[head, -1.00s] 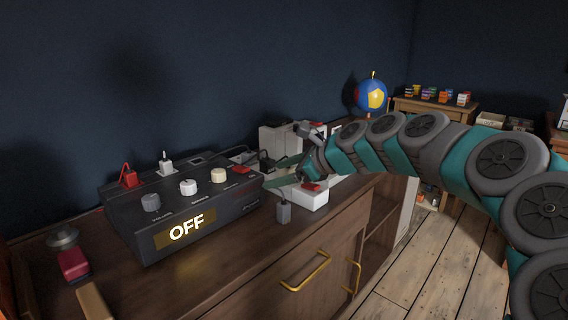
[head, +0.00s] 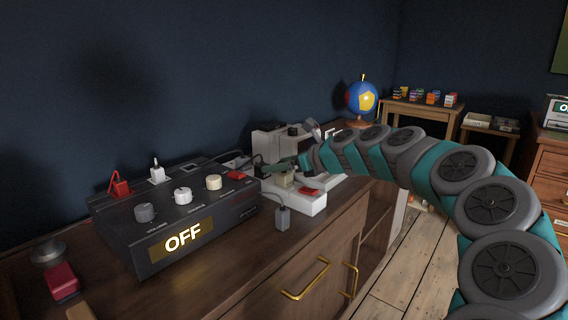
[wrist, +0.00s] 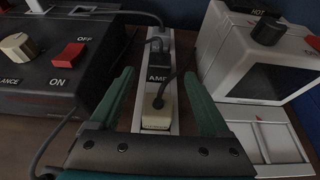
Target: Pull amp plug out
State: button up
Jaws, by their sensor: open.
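The cream amp plug (wrist: 157,112) sits in the white power strip (wrist: 182,50), close to its AMP label, with a dark cord running up from it. In the head view the plug (head: 285,180) shows beside the strip's red switch (head: 309,190). My gripper (wrist: 159,76) is open, with one green finger on each side of the plug and strip. I see gaps between the fingers and the plug. The black amp (head: 170,215) is left of the strip, and its display reads OFF. In the head view, my gripper (head: 289,167) is small and partly hidden.
A dark plug (wrist: 158,45) sits farther along the strip. A white appliance with a dark knob (wrist: 268,32) stands close on the right. A grey plug (head: 282,218) hangs at the cabinet's front edge. A globe (head: 361,98) stands at the back.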

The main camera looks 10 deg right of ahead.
aim_at(258, 173)
jog(key=x, duration=0.5)
jog(key=shift+w+a+f, duration=0.1)
jog(key=shift+w+a, duration=0.1)
jog(key=shift+w, duration=0.05)
grip_shut()
dwell(0.5)
